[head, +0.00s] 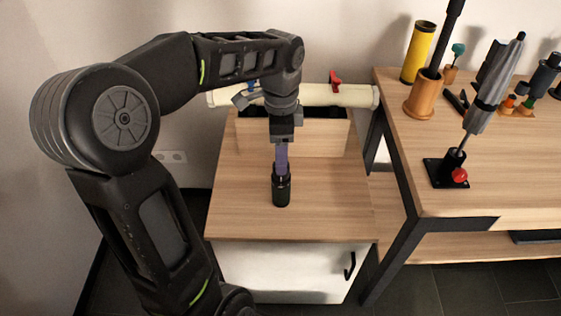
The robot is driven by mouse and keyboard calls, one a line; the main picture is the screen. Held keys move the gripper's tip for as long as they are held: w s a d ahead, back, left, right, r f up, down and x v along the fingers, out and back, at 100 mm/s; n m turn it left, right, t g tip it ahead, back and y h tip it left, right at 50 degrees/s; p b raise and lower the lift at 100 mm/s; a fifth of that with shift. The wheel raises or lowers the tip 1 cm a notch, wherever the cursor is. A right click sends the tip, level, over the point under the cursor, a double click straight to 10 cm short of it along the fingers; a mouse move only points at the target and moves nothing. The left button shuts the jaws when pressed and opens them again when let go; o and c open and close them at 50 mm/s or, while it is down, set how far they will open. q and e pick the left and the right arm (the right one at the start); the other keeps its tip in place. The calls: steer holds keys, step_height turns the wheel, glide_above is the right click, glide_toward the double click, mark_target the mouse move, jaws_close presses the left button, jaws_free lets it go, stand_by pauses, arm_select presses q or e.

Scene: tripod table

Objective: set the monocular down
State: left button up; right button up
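The monocular (281,189) is a short black cylinder. It is upright at the wooden top of the low cabinet (320,222), near the middle, and its lower end appears to meet the surface. My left gripper (282,164) points straight down from above, with its purplish fingers at the monocular's upper end. The fingers overlap in this view, so the gap between them is hidden and I cannot tell whether they grip it. My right gripper is not in view.
A wooden box (318,138) stands behind the monocular, with a cream tube (345,95) across it. A workbench (420,170) at the right carries an upright tool on a black base (446,172), an orange cup (424,98) and a yellow cylinder (418,52). The cabinet top around the monocular is clear.

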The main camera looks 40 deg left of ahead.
arm_select(q)
steer(key=shift+r, duration=0.6)
